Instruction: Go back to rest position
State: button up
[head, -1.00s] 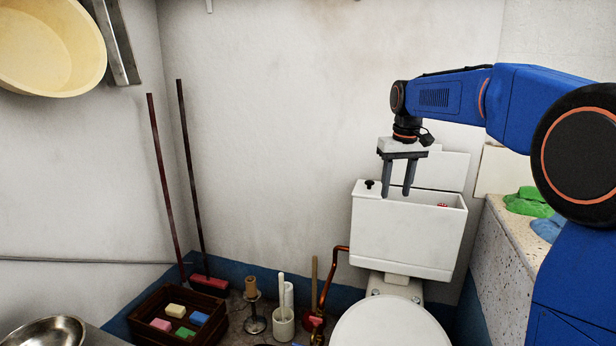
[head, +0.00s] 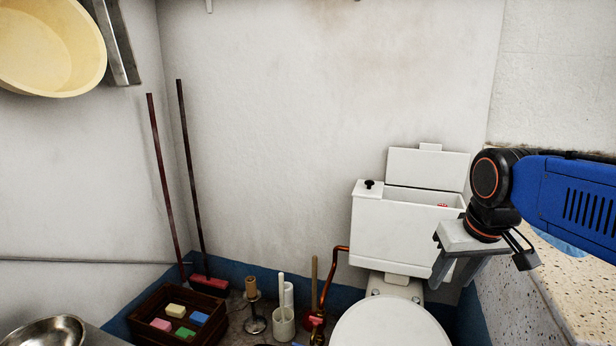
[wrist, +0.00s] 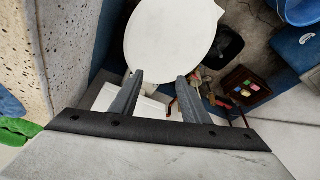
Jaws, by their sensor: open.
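My gripper (head: 455,268) is open and empty. In the head view it hangs at the right, in front of the right side of the white toilet cistern (head: 395,232), with its fingers pointing down. The cistern's lid (head: 428,168) stands upright behind its open top, and a small red thing (head: 442,205) shows inside. In the wrist view my gripper (wrist: 158,82) has its two fingers well apart, with the white toilet lid (wrist: 170,35) beyond them.
The speckled stone trough (head: 545,285) lies close to the right, below my arm. A crate (head: 180,312) of coloured blocks, a brush holder (head: 284,322) and two long-handled brooms (head: 190,180) stand at the left.

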jog(key=s+f+t, duration=0.1)
jog(key=s+f, duration=0.8)
jog(key=s, duration=0.2)
jog(key=shift+d+m, duration=0.3)
jog(key=shift+d, duration=0.05)
jog(key=shift+o, duration=0.6)
jog(key=shift+s, duration=0.1)
